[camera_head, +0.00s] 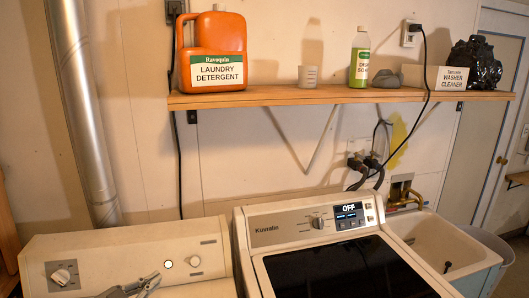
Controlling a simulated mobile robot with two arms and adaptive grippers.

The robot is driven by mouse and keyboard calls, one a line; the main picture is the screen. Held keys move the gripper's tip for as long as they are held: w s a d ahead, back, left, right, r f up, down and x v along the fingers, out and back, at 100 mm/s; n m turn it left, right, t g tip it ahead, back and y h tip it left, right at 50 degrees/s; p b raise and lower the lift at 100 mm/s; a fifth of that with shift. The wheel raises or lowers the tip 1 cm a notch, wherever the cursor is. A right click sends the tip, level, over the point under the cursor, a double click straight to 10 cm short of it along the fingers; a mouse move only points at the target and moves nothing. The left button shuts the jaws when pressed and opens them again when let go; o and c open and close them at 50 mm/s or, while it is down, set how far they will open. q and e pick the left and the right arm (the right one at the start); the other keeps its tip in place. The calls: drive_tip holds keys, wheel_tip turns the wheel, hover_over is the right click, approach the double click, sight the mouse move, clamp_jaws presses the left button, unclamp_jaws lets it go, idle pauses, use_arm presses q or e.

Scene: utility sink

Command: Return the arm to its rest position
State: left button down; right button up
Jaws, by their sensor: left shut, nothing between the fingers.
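My left gripper (148,281) shows at the bottom left edge, in front of the control panel of the left white machine (110,252). Only its grey finger end is in view, and the rest is cut off by the frame. It is shut with nothing between the fingers. I cannot tell whether it touches the machine. My right gripper is not in view.
A washer (275,232) with a dark lid and an "OFF" display stands in the middle. A utility sink (440,240) is at the right.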

use_arm(q)
drive_tip(key=s+d+f+n+g+y, duration=0.3)
drive_tip(key=s+d+f+n+y, duration=0.1)
drive_tip(key=s+d+f, duration=0.7)
drive_tip(key=s+a+f+n+g+y, duration=0.1)
drive_tip(key=s+n+g+y, duration=0.5)
drive_tip(key=s, duration=1.7)
wheel_tip(320, 180, down, 35)
drive_tip(key=s+m+g+h+b, duration=0.2)
drive_tip(key=s+g+b, duration=0.1)
drive_tip(key=b, duration=0.5)
drive_tip(key=s+a+f+b, duration=0.1)
drive_tip(key=s+f+b, duration=0.2)
drive_tip(key=s+f, duration=0.5)
drive_tip(key=s+a+f+g+b, duration=0.1)
drive_tip(key=s+a+f+b, duration=0.1)
drive_tip(key=s+f, duration=0.6)
wheel_tip(320, 180, down, 5)
drive_tip(key=shift+f+b, duration=0.2)
drive_tip(key=shift+b, duration=0.2)
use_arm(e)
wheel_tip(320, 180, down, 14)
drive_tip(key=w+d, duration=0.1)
